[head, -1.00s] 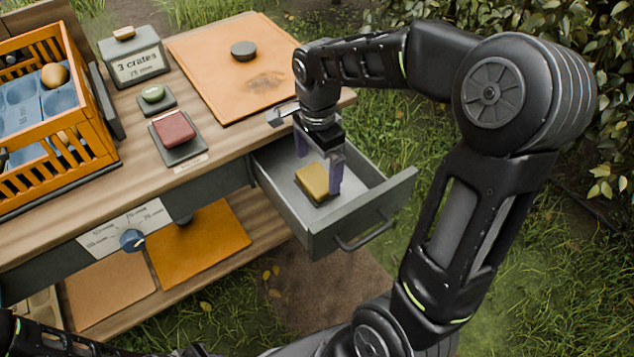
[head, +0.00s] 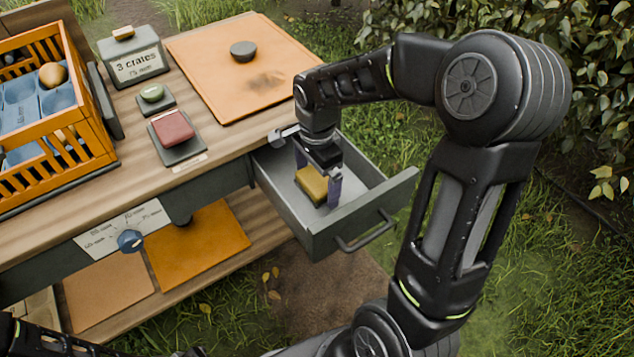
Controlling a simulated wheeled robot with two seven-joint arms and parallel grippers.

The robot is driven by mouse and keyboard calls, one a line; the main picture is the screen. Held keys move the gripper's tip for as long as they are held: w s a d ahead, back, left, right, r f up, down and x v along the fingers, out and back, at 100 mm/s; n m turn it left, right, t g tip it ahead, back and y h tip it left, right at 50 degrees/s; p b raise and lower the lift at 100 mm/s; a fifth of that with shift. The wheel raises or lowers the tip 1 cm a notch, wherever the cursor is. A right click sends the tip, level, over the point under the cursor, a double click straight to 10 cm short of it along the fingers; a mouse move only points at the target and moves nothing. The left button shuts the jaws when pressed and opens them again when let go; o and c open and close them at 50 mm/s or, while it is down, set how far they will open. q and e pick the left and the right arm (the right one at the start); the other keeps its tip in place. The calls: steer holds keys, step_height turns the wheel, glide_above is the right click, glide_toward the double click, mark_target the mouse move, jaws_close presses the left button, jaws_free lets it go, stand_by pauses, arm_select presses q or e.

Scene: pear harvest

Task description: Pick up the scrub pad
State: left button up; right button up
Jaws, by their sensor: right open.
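The scrub pad (head: 311,184), a yellow block with a darker underside, lies in the open grey drawer (head: 335,222). My right gripper (head: 317,190) reaches down into the drawer, open, with one purple-grey finger on each side of the pad. Whether the fingers touch the pad cannot be told. Part of the pad's far side is hidden by the gripper. My left arm (head: 50,343) shows only at the bottom left; its gripper cannot be made out.
The drawer walls stand close around my right gripper.

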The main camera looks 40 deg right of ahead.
mark_target(317, 178)
steer(key=shift+c, duration=0.4)
steer(key=c, duration=1.1)
steer(key=shift+r, duration=0.15)
step_height(317, 178, up, 10)
steer(key=shift+f+p, duration=0.1)
steer(key=shift+p, duration=0.75)
